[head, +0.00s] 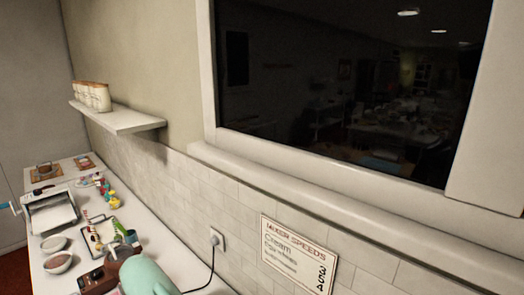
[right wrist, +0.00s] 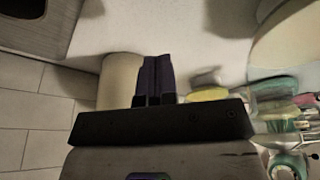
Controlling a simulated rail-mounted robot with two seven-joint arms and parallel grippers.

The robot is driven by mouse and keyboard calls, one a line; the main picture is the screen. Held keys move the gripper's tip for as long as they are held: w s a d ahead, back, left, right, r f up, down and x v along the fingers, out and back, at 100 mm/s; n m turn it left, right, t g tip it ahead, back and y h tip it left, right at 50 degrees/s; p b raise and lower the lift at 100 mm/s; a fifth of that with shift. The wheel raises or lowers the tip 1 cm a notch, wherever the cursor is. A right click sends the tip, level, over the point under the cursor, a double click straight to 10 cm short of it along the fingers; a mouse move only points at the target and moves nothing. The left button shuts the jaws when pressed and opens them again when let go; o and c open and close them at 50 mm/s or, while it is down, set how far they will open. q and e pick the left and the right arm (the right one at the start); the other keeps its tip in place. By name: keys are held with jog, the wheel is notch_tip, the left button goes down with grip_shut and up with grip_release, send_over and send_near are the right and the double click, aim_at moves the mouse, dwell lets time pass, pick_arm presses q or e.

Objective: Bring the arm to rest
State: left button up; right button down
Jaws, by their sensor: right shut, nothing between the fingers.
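My right gripper (right wrist: 157,62) shows in the right wrist view. Its two dark fingers are together, with nothing between them. A beige cylinder (right wrist: 117,78) is just left of the fingers in the picture; I cannot tell how far it is from them. Neither gripper shows in the head view, and my left gripper is in no frame. No turntable can be made out for certain.
A shelf (head: 125,119) with jars (head: 92,95) juts out above. Colourful items (right wrist: 285,110) crowd the wrist view's right side.

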notch_tip(320, 180, up, 18)
jog(key=p, duration=1.6)
jog(key=shift+d+f, duration=0.15)
jog(key=shift+f, duration=0.05)
jog(key=shift+s, duration=0.1)
dwell(1.3)
